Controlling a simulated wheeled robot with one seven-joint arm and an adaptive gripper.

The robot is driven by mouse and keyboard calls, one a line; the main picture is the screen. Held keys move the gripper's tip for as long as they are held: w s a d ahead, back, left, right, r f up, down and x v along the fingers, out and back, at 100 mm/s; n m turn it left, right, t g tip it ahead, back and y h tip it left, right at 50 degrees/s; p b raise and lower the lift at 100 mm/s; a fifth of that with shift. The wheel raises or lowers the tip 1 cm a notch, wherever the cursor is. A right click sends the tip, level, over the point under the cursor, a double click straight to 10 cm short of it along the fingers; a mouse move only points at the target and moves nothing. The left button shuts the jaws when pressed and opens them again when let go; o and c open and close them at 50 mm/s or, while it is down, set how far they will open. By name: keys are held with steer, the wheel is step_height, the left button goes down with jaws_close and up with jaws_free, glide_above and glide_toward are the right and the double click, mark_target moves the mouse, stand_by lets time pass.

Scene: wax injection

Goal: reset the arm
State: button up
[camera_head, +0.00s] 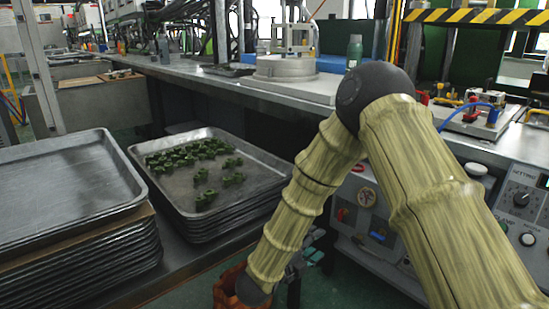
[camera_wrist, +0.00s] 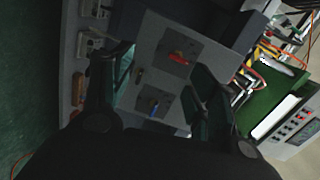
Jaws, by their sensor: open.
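My gripper (camera_wrist: 160,88) is open in the wrist view, with its two dark fingers spread apart and nothing visible between them. Beyond the fingers is a grey machine panel with red and blue parts. In the head view my arm, in a yellowish ribbed cover, bends at a dark elbow and reaches down to the lower middle. There my gripper (camera_head: 302,268) shows only in part, beside the machine's front and low past the table edge. The arm hides some of it.
A stack of metal trays (camera_head: 262,160) holds several green pieces (camera_head: 190,155) on top. Another tray stack (camera_head: 55,188) stands left, its top empty. The machine's control panel (camera_head: 380,235) is close to my arm. A workbench (camera_head: 215,80) runs behind. Green floor (camera_head: 350,290) shows below.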

steer(key=s+d+f+n+g+y, duration=0.1)
steer(key=s+d+f+n+y, duration=0.1)
steer(key=s+f+n+y, duration=0.8)
steer(key=s+d+f+n+g+h, duration=0.1)
steer(key=s+d+f+n+g, duration=0.3)
steer(key=f, duration=1.1)
steer(key=s+d+f+n+g+y, duration=0.1)
steer(key=s+f+n+g, duration=0.2)
steer(key=s, duration=0.6)
steer(key=s+d+f+n+g+y, duration=0.1)
steer(key=s+f+n+y, duration=0.1)
steer(key=s+f+n, duration=0.45)
steer(key=s+d+n+g+y, duration=0.1)
steer(key=s+n+g, duration=0.1)
steer(key=s, duration=0.8)
step_height(320, 180, up, 35)
steer(key=s+p, duration=0.1)
steer(key=p, duration=3.4)
steer(key=shift+s+a+g+p, duration=0.15)
steer(key=shift+s+g+p, duration=0.1)
steer(key=shift+g+p, duration=0.05)
steer(key=shift+n, duration=0.25)
